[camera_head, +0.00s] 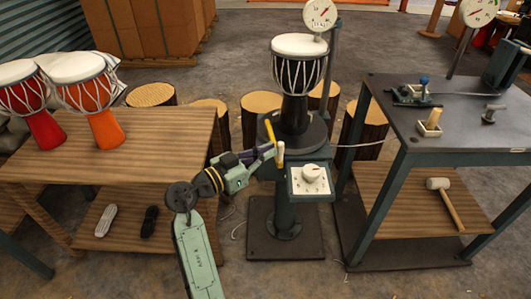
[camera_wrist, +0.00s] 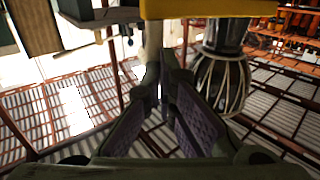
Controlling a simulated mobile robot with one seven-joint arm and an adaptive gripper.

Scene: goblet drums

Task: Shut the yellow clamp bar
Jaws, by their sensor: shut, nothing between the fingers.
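The yellow clamp bar (camera_head: 269,131) stands steeply tilted at the left of the drum stand in the head view. A wide yellow piece, seemingly the same bar (camera_wrist: 210,8), crosses the top of the wrist view. A black goblet drum (camera_head: 294,112) with a white head stands on the round stand plate; it shows upside down in the wrist view (camera_wrist: 222,75). My gripper (camera_head: 264,154) is shut and empty, just below the bar and beside a short pale upright handle (camera_head: 280,154). I cannot tell whether its fingertips touch either one.
A control box with a red-and-white knob (camera_head: 311,173) sits at the stand's front. A wooden table (camera_head: 150,150) with two drums is at left. A dark workbench (camera_head: 455,115) with tools is at right. Log stools (camera_head: 262,102) stand behind, and a dial gauge (camera_head: 319,15) rises above the drum.

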